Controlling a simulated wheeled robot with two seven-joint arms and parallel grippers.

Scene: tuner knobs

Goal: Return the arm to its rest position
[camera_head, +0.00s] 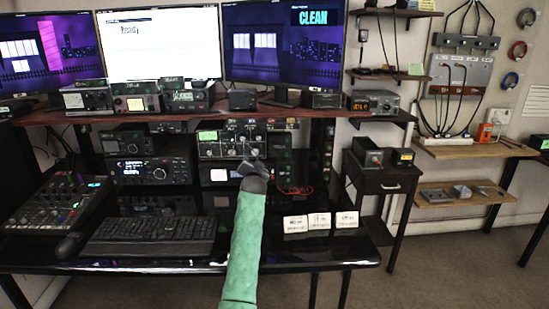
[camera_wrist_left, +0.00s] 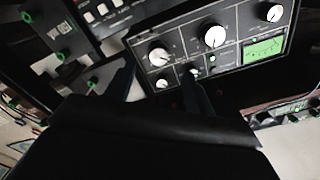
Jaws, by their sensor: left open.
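My left gripper (camera_head: 252,165) is at the end of a green-sleeved arm in the head view, in front of the radio rack. In the left wrist view its two dark fingers (camera_wrist_left: 162,82) are apart with nothing between them. The tuner panel (camera_wrist_left: 225,62) with white-capped knobs is just beyond the fingertips; the right finger overlaps its lower edge near a small knob. I cannot tell whether it touches. A large knob (camera_wrist_left: 215,36) and a green-lit meter (camera_wrist_left: 263,48) show on the panel. In the head view the tuner (camera_head: 225,142) sits above the gripper. My right gripper is not in view.
A black desk (camera_head: 300,255) holds a keyboard (camera_head: 150,236), a mixer (camera_head: 58,203) and three white cards (camera_head: 320,222). Stacked radios (camera_head: 152,170) stand left of the arm. A shelf (camera_head: 60,117) with more devices and monitors is above. Floor to the right is clear.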

